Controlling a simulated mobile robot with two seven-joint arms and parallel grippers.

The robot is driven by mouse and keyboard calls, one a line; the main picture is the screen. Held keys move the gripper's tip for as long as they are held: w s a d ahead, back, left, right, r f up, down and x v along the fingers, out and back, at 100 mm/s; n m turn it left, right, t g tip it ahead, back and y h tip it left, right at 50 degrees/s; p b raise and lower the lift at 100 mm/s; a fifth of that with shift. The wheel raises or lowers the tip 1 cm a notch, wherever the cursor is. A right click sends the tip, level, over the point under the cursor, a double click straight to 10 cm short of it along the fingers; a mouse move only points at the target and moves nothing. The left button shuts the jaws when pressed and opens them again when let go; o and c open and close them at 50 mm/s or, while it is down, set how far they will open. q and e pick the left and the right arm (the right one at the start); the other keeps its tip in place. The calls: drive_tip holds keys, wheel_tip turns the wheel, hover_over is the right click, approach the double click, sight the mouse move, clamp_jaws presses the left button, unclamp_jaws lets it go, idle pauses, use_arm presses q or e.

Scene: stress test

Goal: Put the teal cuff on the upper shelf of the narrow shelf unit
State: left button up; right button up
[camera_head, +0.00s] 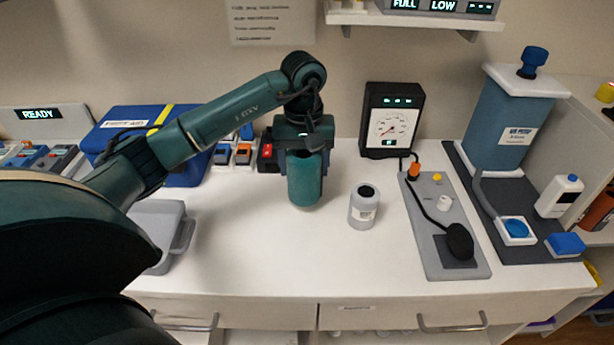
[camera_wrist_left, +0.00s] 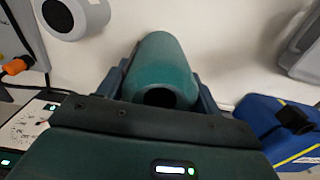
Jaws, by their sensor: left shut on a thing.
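The teal cuff (camera_head: 305,183) is a rounded cylinder near the middle of the white counter in the head view. My left gripper (camera_head: 303,150) reaches down from above and is shut on it. In the left wrist view the cuff (camera_wrist_left: 160,68) sits between the two dark fingers of the gripper (camera_wrist_left: 165,85), with a dark round opening on its near side. I cannot tell whether the cuff touches the counter or hangs just above it. My right gripper is out of view. Shelving (camera_head: 590,88) shows at the right edge; I cannot tell if it is the narrow unit.
A grey-white cylinder (camera_head: 363,208) stands just right of the cuff. A dark gauge box (camera_head: 391,120), a grey cable panel (camera_head: 455,262) and a blue pump (camera_head: 508,120) stand further right. A blue case (camera_head: 190,178) lies behind my left arm. The counter's front middle (camera_head: 290,265) is clear.

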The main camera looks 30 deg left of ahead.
use_arm(q)
drive_tip(key=shift+w+f, duration=0.1)
drive_tip(key=shift+f, duration=2.1)
drive_tip(key=o, duration=1.1)
drive_tip(key=shift+r, duration=0.1)
